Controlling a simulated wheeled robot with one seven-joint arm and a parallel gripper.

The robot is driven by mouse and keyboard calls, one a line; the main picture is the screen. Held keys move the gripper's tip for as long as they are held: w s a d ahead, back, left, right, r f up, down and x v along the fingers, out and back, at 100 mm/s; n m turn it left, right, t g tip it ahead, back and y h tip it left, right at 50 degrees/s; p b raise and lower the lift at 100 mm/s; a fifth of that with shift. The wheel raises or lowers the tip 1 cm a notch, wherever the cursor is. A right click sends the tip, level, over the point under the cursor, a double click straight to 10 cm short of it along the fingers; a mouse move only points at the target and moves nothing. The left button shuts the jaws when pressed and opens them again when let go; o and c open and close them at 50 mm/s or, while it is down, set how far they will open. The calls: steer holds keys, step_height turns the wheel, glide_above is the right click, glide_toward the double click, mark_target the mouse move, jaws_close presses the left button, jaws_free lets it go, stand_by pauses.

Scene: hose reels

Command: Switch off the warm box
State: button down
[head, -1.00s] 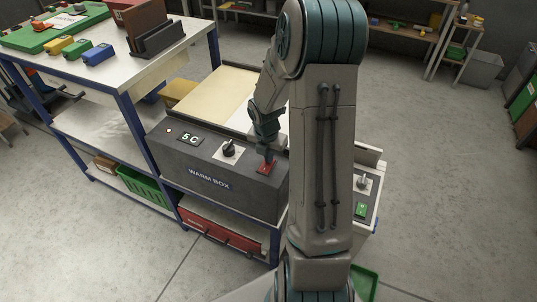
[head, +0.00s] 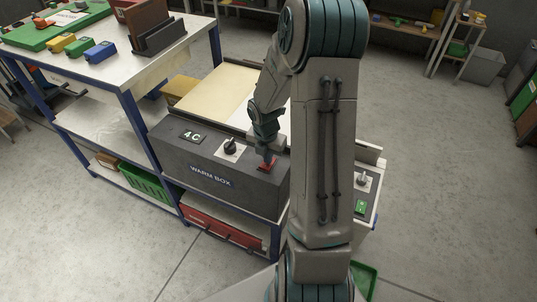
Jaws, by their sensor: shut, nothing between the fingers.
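The warm box (head: 235,184) is a grey unit on a blue-framed bench, with its name on the front face. Its sloping top panel has a small display (head: 193,136) that reads 4C, a black knob (head: 230,147) on a white plate, and a red switch (head: 265,167) at the right. My gripper (head: 268,158) is shut and empty, pointing down with its tips at the red switch and partly hiding it. I cannot tell whether the tips press on it. No lit lamp shows left of the display.
A white-topped bench (head: 130,70) with coloured blocks stands at the left. A second panel with a lever and a green switch (head: 361,207) is right of my arm. A green crate (head: 146,184) and red toolbox (head: 222,229) sit below.

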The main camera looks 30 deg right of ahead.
steer(key=shift+r+p, duration=0.5)
step_height(320, 180, up, 13)
steer(key=w+d+p, duration=0.1)
steer(key=p, duration=0.2)
steer(key=shift+d+p, duration=0.15)
steer(key=shift+p, duration=0.15)
steer(key=s+a+r+m+t, duration=0.1)
steer(key=s+a+r+m, duration=0.5)
steer(key=s+m, duration=0.3)
steer(key=s+a+r+m+t, duration=0.1)
steer(key=s+a+r+m, duration=0.6)
steer(key=m, duration=0.9)
steer(key=s+a, duration=0.1)
steer(key=s, duration=0.2)
steer(key=shift+s+m+t+y, duration=0.25)
steer(key=shift+m+t+y, duration=0.05)
steer(key=shift+y, duration=0.1)
